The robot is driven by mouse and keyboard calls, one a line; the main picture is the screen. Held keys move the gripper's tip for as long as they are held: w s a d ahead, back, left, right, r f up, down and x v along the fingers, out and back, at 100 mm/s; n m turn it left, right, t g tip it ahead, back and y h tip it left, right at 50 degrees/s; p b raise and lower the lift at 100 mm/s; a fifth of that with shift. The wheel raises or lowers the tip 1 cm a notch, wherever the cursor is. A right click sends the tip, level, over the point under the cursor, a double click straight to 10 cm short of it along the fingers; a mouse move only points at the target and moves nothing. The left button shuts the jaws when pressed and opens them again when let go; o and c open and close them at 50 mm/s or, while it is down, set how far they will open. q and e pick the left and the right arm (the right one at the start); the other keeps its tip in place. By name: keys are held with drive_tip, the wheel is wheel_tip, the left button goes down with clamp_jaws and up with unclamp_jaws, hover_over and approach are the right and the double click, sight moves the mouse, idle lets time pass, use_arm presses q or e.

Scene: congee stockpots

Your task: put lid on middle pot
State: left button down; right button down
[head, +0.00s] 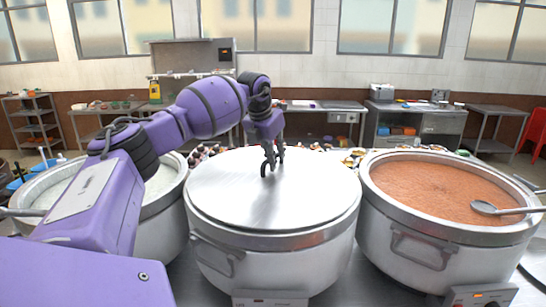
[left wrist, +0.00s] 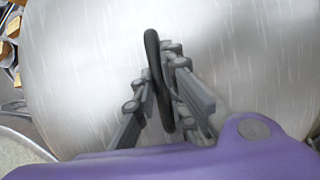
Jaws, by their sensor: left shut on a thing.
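The lid (head: 225,190) is a broad, flat, shiny metal disc. In the head view it lies over the mouth of the middle pot (head: 280,262) and looks about level; I cannot tell whether its rim is fully seated. My left gripper (head: 271,166) is above the lid's centre, shut on its dark handle. In the left wrist view the black handle (left wrist: 153,55) stands between the fingers of the gripper (left wrist: 160,88), with the brushed lid (left wrist: 75,75) filling the background. The middle pot's inside is hidden by the lid. My right gripper is not in view.
The right pot (head: 415,243) is open, with orange-brown congee and a ladle (head: 487,208) resting across its rim. The left pot (head: 170,195) holds pale content, partly hidden behind my left arm. Side tables and a shelf rack (head: 33,122) stand along the back wall.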

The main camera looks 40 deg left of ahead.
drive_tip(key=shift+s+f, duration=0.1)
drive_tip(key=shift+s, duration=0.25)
use_arm(q)
drive_tip(key=c, duration=1.7)
unclamp_jaws()
drive_tip(key=shift+f, duration=0.2)
drive_tip(key=shift+s+r, duration=0.1)
drive_tip(key=shift+r, duration=0.1)
drive_tip(key=v, duration=1.2)
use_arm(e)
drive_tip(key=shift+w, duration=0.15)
